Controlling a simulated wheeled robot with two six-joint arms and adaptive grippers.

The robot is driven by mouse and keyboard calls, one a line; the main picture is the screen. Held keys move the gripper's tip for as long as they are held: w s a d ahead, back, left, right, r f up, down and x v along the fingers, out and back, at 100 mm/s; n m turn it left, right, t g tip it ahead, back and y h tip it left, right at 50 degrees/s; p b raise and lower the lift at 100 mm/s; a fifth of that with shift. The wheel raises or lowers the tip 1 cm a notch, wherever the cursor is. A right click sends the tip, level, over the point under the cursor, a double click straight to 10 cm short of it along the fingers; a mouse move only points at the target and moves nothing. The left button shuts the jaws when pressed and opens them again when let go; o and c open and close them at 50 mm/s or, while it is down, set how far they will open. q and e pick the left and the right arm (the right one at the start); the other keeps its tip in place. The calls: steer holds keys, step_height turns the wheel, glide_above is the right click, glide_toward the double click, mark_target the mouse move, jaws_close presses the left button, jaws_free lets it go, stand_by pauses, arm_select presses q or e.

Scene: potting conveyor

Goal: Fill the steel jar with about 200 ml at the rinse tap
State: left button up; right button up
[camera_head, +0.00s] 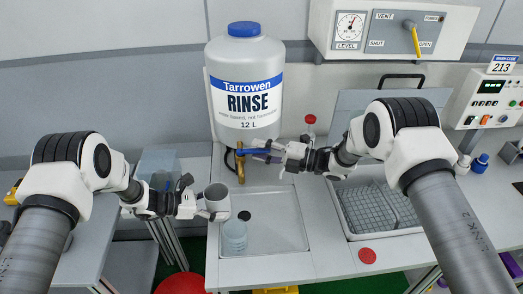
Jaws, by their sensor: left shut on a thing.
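The steel jar (218,196) is a grey metal vessel, upright over the left edge of the sink. My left gripper (203,208) is shut on it from the left side. The rinse tap (240,168) is brass and hangs under the large white rinse tank (244,112); its spout is above and to the right of the jar. My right gripper (272,151) is at the tap's blue lever, coming from the right. Whether its fingers are closed on the lever is too small to tell. The jar's inside and any liquid level cannot be made out.
A pale, translucent tub (234,238) stands in the sink (282,236), near a dark drain hole. A wire-rack basin (372,212) is at the right. A red disc (367,255) lies on the front counter. The right half of the sink is clear.

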mark_target(250, 153)
jaws_close()
steer(key=shift+s+m+t, duration=0.15)
steer(key=shift+m+t, duration=0.15)
steer(key=shift+t, duration=0.1)
steer(key=m+t+h, duration=0.1)
steer(key=s+m+t+h, duration=0.1)
steer(key=t, duration=0.1)
steer(key=s+m+t+h, duration=0.1)
steer(key=t, duration=0.1)
steer(key=shift+a+m+h, duration=0.3)
steer(key=shift+a+m, duration=0.05)
steer(key=shift+m, duration=0.05)
steer(key=shift+s+a+m+t+h, duration=0.1)
steer(key=shift+s+m+t+h, duration=0.15)
steer(key=shift+m+t+h, duration=0.45)
steer(key=shift+s+a+m+t+h, duration=0.15)
steer(key=shift+s+m+t+h, duration=0.3)
steer(key=shift+h, duration=0.4)
steer(key=shift+s+a+m+t+h, duration=0.1)
steer(key=shift+m+t+h, duration=0.35)
steer(key=shift+m+h, duration=0.25)
jaws_free()
steer(key=shift+a, duration=0.1)
